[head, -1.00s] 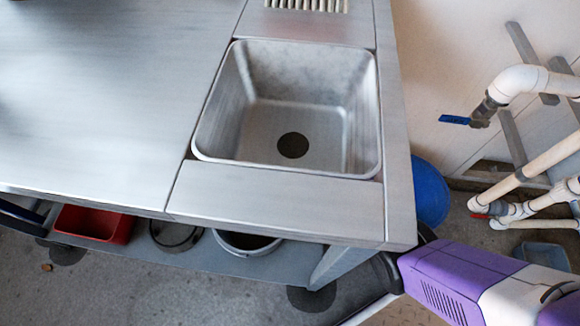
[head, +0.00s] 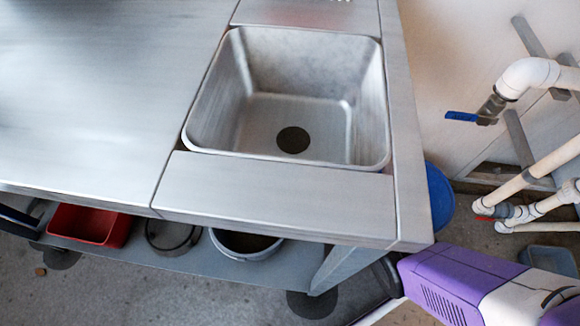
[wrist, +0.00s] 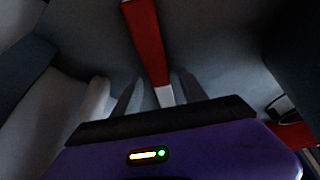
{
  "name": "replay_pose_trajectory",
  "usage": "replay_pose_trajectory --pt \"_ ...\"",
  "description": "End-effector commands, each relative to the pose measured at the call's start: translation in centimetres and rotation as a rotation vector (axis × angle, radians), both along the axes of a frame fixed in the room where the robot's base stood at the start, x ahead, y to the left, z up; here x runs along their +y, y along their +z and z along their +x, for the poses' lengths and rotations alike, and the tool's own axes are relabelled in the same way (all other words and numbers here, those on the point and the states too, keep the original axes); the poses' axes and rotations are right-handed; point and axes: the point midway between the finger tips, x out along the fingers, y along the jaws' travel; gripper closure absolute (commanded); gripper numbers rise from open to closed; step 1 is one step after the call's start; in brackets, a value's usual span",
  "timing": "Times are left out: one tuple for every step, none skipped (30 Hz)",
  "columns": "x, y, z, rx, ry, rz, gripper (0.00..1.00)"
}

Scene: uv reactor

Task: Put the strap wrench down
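My gripper (wrist: 160,82) shows in the wrist view, with one grey finger on each side of a red bar with a pale end. This bar, which looks like the handle of the strap wrench (wrist: 145,35), runs from between the fingers up to the top edge of the picture. My gripper appears shut on it. The far end of the wrench and any strap are out of view. In the head view, neither the fingers nor the wrench show; only my purple arm is at the lower right.
A metal table (head: 90,90) has a sink (head: 290,100) with a dark drain. Its lower shelf (head: 190,262) holds a red bin (head: 92,226), a dark round container (head: 172,236) and a grey pot (head: 245,248). A blue bucket (head: 439,195) and white pipes (head: 540,170) stand at right.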

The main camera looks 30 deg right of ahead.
Motion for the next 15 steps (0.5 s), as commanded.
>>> replay_pose_trajectory --pt "0.0 0.0 0.0 0.000 0.000 0.000 0.50" --pt "0.0 0.1 0.0 0.000 0.000 0.000 0.50" --pt "0.0 0.2 0.0 0.000 0.000 0.000 0.50" --pt "0.0 0.4 0.0 0.000 0.000 0.000 0.50" --pt "0.0 0.6 0.0 0.000 0.000 0.000 0.50" --pt "-0.1 0.9 -0.1 -0.001 -0.001 0.000 0.50" --pt "-0.2 1.3 -0.2 0.000 -0.001 0.000 0.50" --pt "-0.2 1.7 -0.4 0.000 -0.001 0.000 0.50" --pt "-0.4 2.3 -0.6 0.000 -0.001 0.000 0.50" --pt "-0.5 2.8 -0.8 0.000 -0.001 0.000 0.50" --pt "-0.6 3.4 -0.9 -0.001 -0.001 0.000 0.50" --pt "-0.7 4.2 -1.2 0.000 -0.001 0.000 0.50" --pt "-0.8 4.8 -1.3 -0.001 -0.001 0.000 0.50" --pt "-1.0 5.4 -1.6 -0.001 -0.001 0.000 0.50" --pt "-1.1 6.1 -1.9 0.000 -0.001 0.000 0.50"
